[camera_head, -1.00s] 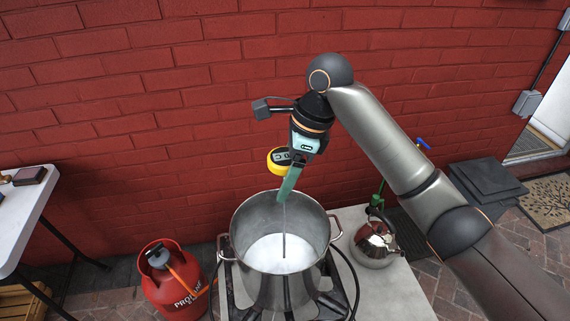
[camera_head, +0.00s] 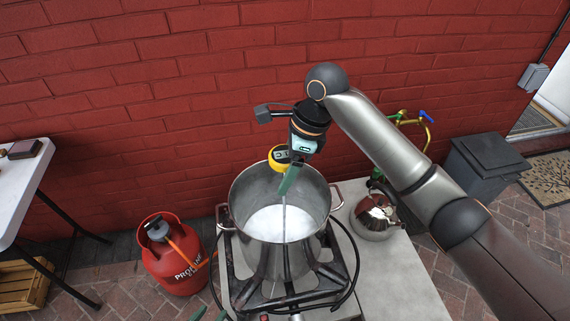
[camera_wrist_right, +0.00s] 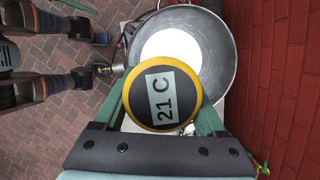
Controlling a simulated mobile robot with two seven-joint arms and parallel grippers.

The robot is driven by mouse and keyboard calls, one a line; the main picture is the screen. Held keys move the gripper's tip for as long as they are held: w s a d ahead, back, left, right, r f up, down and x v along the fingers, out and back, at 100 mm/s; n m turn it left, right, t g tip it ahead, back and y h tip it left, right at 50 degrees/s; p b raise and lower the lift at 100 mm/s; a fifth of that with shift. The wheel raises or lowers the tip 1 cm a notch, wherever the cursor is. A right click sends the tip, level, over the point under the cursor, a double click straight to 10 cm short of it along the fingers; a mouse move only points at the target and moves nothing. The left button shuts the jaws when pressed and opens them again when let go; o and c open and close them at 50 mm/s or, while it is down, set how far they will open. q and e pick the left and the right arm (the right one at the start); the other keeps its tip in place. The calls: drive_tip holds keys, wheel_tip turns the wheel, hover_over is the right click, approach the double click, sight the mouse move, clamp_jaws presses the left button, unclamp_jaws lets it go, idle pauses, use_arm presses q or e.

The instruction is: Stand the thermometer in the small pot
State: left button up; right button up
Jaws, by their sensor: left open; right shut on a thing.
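The thermometer has a round yellow-rimmed dial (camera_head: 279,158) and a thin stem hanging down. My right gripper (camera_head: 289,181) is shut on it above the pot. The dial also shows in the right wrist view (camera_wrist_right: 162,95), reading 21 C, between the gripper's green fingers. A steel pot (camera_head: 258,238) with white contents stands on the burner; it is the only pot in view. The stem reaches down inside the pot's opening. I cannot tell whether its tip touches the contents. My left gripper (camera_head: 210,314) is open and empty at the bottom edge, only its green tips showing.
A kettle (camera_head: 374,216) stands right of the pot on the grey worktop (camera_head: 397,285). A red propane cylinder (camera_head: 172,262) is on the ground at left. A white table (camera_head: 22,190) is further left. A red brick wall (camera_head: 150,100) is close behind.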

sight(284, 207)
drive_tip(key=shift+f, duration=5.8)
drive_tip(key=o, duration=1.4)
drive_tip(key=shift+c, duration=0.2)
